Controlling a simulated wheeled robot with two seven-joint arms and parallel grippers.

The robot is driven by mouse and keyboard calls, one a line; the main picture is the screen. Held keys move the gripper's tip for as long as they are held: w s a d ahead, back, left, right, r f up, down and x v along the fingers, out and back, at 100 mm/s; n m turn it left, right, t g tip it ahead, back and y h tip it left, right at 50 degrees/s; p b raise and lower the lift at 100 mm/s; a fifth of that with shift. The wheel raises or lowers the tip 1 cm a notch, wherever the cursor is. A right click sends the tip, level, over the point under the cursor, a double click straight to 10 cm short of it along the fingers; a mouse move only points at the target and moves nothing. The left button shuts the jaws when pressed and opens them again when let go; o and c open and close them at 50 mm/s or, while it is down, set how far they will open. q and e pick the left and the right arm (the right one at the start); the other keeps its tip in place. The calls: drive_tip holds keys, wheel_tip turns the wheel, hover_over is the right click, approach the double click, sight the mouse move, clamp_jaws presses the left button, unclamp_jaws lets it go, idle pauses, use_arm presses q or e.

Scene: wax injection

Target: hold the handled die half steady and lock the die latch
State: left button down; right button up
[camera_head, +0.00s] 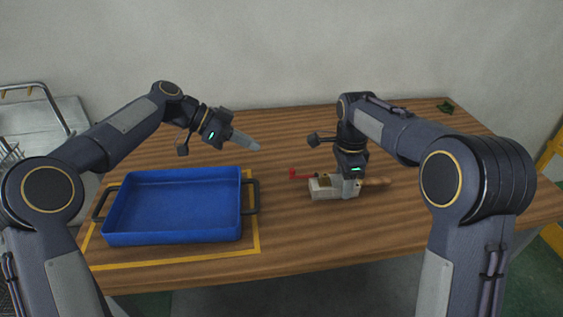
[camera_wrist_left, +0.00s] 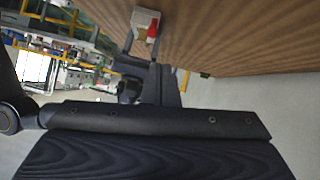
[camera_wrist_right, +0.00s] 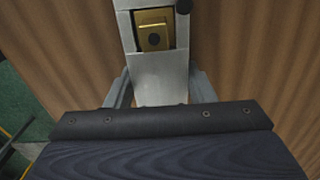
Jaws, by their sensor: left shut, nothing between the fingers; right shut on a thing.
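The die is a pale metal block (camera_head: 322,189) lying on the table right of centre, with a wooden handle (camera_head: 376,181) on its right. A red latch (camera_head: 303,175) sticks out at its left end, level above the table. My right gripper (camera_head: 352,190) points down, shut on the handled die half; the right wrist view shows its fingers either side of the grey metal (camera_wrist_right: 158,80), near a brass insert (camera_wrist_right: 153,36). My left gripper (camera_head: 252,143) is shut and empty, raised left of the latch. The left wrist view shows the block (camera_wrist_left: 145,18) and red latch (camera_wrist_left: 153,29).
A blue tray (camera_head: 173,238) with dark side handles stands at the left inside yellow table markings (camera_head: 200,255). The wooden table (camera_head: 290,245) is bare in front of the die. A small dark green object (camera_head: 445,107) lies at the back right.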

use_arm(q)
drive_tip(key=n+y, duration=0.1)
drive_tip(key=n, duration=0.1)
drive_tip(key=w+a+r+n+y, duration=0.1)
drive_tip(key=n, duration=0.1)
drive_tip(key=w+r+n+y, duration=0.1)
drive_tip(key=n+y, duration=0.1)
drive_tip(key=shift+w+a, duration=0.25)
drive_tip(key=shift+a, duration=0.15)
drive_tip(key=x, duration=0.9)
drive_tip(key=shift+s+d+f, duration=0.15)
drive_tip(key=s+d, duration=0.2)
drive_tip(key=shift+d+f, duration=0.15)
drive_tip(key=shift+d, duration=0.15)
drive_tip(key=shift+s+d, duration=0.3)
drive_tip(key=shift+d, duration=0.05)
drive_tip(key=shift+s, duration=0.1)
